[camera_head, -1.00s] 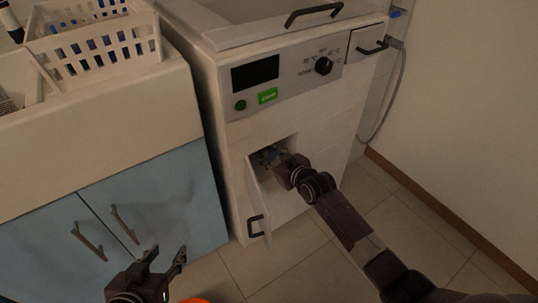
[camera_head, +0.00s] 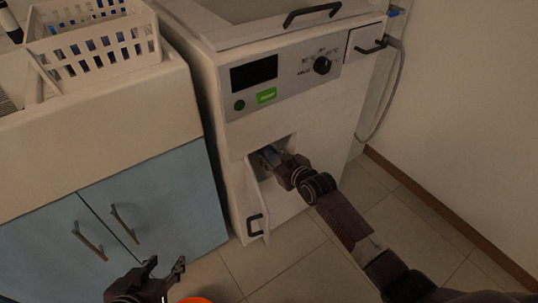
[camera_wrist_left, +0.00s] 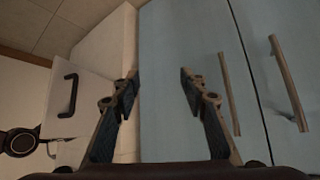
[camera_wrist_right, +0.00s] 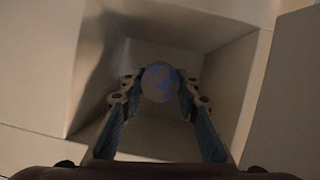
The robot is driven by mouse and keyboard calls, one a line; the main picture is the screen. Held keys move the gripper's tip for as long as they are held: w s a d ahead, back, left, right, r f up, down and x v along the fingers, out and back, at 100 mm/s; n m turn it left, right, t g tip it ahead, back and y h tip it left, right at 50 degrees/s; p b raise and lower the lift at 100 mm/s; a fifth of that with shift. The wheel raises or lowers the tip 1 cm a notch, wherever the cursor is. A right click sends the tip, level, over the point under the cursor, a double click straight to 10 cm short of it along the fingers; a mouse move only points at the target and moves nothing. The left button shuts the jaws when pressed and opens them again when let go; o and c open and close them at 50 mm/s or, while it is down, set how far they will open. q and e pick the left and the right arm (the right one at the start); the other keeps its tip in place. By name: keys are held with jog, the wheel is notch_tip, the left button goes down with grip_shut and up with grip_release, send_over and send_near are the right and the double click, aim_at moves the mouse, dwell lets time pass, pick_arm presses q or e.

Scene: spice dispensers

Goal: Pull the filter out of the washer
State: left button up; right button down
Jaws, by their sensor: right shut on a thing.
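The washer (camera_head: 285,112) stands in the middle of the head view with its small lower door (camera_head: 257,200) swung open. My right gripper (camera_head: 268,153) reaches into the square opening below the panel. In the right wrist view, the round filter (camera_wrist_right: 160,82), grey with blue patches, sits between the fingertips of the right gripper (camera_wrist_right: 160,88), which is shut on it inside the recess. Whether the filter has left its seat is hard to tell. My left gripper (camera_head: 163,272) is open and empty in front of the blue cabinet; it also shows in the left wrist view (camera_wrist_left: 160,78).
The blue cabinet (camera_head: 150,200) with two bar handles stands left of the washer. A white basket (camera_head: 95,45) sits on the counter above. An orange round thing (camera_head: 195,300) shows at the bottom edge. Tiled floor (camera_head: 390,235) is free at the right.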

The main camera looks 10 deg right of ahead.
pick_arm(q)
jog(key=shift+g+y, duration=0.3)
jog(key=shift+g, duration=0.6)
jog(key=shift+s+a+f+p, duration=0.1)
jog(key=shift+s+a+f, duration=0.1)
jog(key=shift+s+f, duration=0.3)
jog(key=shift+s+a+f+p, duration=0.15)
jog(key=shift+s+a+f, duration=0.1)
jog(key=shift+s, duration=0.5)
jog(key=shift+s+a+f+p, duration=0.15)
jog(key=shift+s+f, duration=0.2)
jog(key=shift+s, duration=0.25)
pick_arm(e)
jog(key=shift+s+d, duration=0.15)
jog(key=shift+s, duration=0.3)
pick_arm(q)
jog(key=shift+s, duration=0.15)
jog(key=shift+s+a+f, duration=0.15)
jog(key=shift+s+f, duration=0.05)
jog(key=shift+s, duration=0.1)
pick_arm(e)
jog(key=shift+s, duration=0.1)
pick_arm(q)
jog(key=shift+s+a+f+g, duration=0.2)
jog(key=shift+s+f+g, duration=0.05)
jog(key=shift+s+g, duration=0.3)
pick_arm(e)
jog(key=shift+s+d, duration=0.1)
